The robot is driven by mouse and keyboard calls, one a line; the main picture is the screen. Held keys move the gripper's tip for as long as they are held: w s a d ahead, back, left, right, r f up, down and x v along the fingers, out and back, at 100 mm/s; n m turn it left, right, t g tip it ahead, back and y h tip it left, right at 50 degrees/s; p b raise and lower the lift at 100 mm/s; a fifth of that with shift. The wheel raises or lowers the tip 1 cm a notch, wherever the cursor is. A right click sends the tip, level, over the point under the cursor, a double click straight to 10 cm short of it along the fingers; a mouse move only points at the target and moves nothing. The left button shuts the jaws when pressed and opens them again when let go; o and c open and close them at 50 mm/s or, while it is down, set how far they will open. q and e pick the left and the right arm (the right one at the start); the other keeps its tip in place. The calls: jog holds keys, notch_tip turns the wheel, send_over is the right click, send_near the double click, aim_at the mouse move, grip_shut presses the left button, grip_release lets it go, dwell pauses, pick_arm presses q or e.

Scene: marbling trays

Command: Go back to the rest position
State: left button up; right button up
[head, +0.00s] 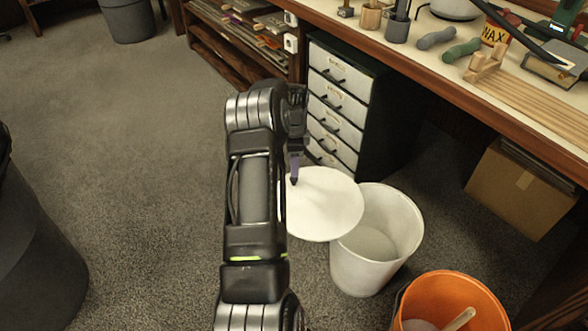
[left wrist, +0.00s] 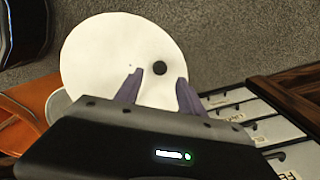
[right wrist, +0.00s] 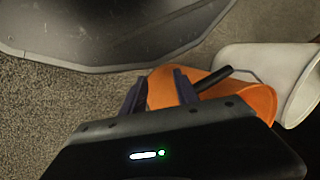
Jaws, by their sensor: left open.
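My left gripper (head: 294,170) points down from the end of my left arm in the head view. In the left wrist view its two purple fingers (left wrist: 158,78) are apart with nothing between them. A round white disc (head: 332,205) shows below and beside the gripper, overlapping the left rim of the white bucket (head: 345,262). I cannot tell whether it rests on the bucket. The disc (left wrist: 105,55) has a black round spot or knob beyond the fingertips. My right gripper (right wrist: 158,76) shows only in the right wrist view, fingers apart and empty.
An orange bucket (head: 480,287) with a stick in it stands at lower right. A workbench (head: 400,50) with drawers (head: 338,97) below runs along the right. A cardboard box (head: 515,190) is under it. A dark bin (head: 35,245) stands at left. Carpet between is clear.

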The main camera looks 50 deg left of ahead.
pick_arm(q)
jog(key=shift+r, duration=1.1)
